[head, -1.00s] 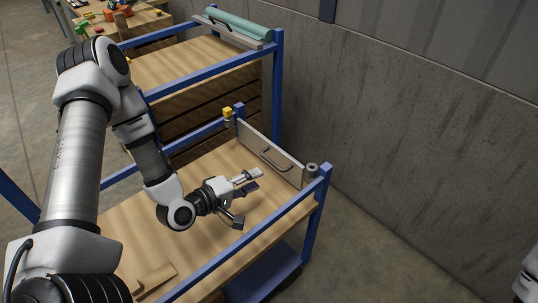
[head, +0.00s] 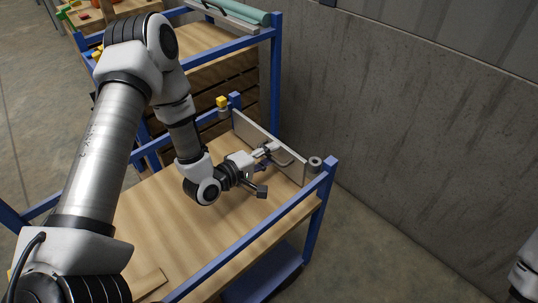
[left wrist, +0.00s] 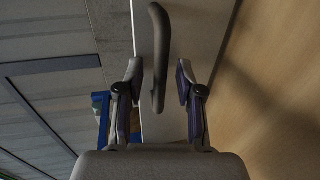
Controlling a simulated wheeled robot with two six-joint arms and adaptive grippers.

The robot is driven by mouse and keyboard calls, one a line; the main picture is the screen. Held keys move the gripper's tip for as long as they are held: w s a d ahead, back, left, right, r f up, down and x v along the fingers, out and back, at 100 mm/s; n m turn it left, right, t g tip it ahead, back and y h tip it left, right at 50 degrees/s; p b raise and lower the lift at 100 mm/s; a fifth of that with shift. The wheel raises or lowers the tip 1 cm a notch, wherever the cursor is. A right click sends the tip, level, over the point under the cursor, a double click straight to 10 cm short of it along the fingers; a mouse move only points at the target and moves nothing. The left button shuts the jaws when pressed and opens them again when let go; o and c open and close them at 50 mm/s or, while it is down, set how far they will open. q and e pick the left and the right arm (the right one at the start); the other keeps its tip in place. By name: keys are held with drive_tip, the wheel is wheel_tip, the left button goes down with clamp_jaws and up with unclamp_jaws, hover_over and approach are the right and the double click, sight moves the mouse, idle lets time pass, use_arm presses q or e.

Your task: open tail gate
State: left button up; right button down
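The tail gate (head: 246,130) is a grey upright panel at the far end of the blue cart's wooden deck. Its curved bar handle (head: 288,162) faces the deck. My left gripper (head: 270,152) is at the handle, low over the deck. In the left wrist view the open fingers (left wrist: 158,80) stand on either side of the handle (left wrist: 158,50), with gaps between them and the bar. The gate (left wrist: 190,35) shows behind the handle there. The fingers partly hide the handle in the head view. My right gripper is not in view.
A yellow-topped post fitting (head: 222,103) and a grey round fitting (head: 314,163) stand at the gate's two ends. Blue side rails (head: 250,240) border the deck (head: 190,235). A concrete wall (head: 400,130) rises beyond. Another blue-framed cart stands behind.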

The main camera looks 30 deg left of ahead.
use_arm(q)
clamp_jaws()
drive_tip(key=shift+s+a+r+m+g+h+p, duration=0.15)
drive_tip(key=shift+s+a+m+g+h+p, duration=0.2)
drive_tip(key=shift+s+a+h+p, duration=0.35)
drive_tip(key=s+a+m+g+h+p, duration=0.2)
drive_tip(key=s+a+p, duration=0.1)
drive_tip(key=p, duration=0.1)
drive_tip(key=s+a+m+g+h+p, duration=0.2)
drive_tip(key=s+a+m+h+p, duration=0.1)
drive_tip(key=p, duration=0.1)
drive_tip(key=shift+s+a+m+h, duration=0.25)
drive_tip(key=shift+s+a+h, duration=0.05)
drive_tip(key=shift+a, duration=0.1)
drive_tip(key=shift+s+a+f+m+g+h+p, duration=0.15)
drive_tip(key=shift+s+a+m+g+h+p, duration=0.1)
drive_tip(key=shift+a+m+g+p, duration=0.15)
drive_tip(key=shift+s+a+f+m+g+h+p, duration=0.1)
drive_tip(key=shift+s+a+m+g+h+p, duration=0.15)
drive_tip(key=shift+a, duration=0.2)
drive_tip(key=shift+o, duration=0.7)
unclamp_jaws()
drive_tip(key=shift+w, duration=0.1)
